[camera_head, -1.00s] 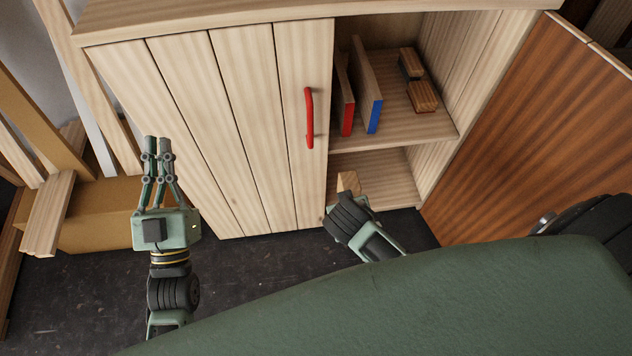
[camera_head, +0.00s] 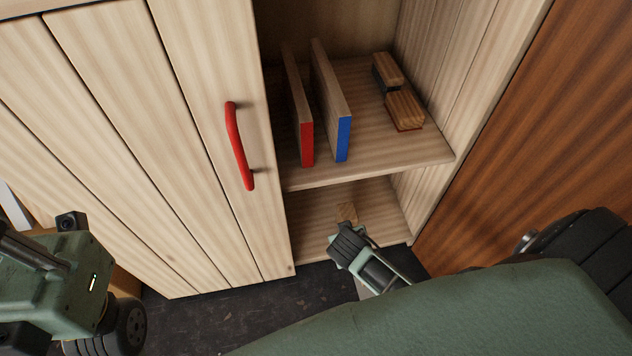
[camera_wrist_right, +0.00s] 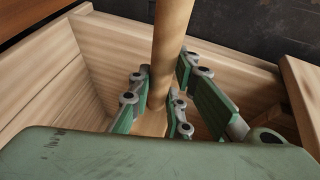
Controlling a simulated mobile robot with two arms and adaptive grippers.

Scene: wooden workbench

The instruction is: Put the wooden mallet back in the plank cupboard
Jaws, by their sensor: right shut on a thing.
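The plank cupboard (camera_head: 208,120) stands open on its right side, with a shelf (camera_head: 430,145) above a lower compartment (camera_head: 375,205). My right gripper (camera_head: 345,228) is at the front of the lower compartment. In the right wrist view its fingers (camera_wrist_right: 158,100) are closed around the mallet's round wooden handle (camera_wrist_right: 171,40).
On the shelf stand a red-edged board (camera_head: 299,115) and a blue-edged board (camera_head: 331,105), with a wooden block tool (camera_head: 404,108) to their right. The closed left door has a red handle (camera_head: 239,146). A brown wooden panel (camera_head: 540,150) stands at the right.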

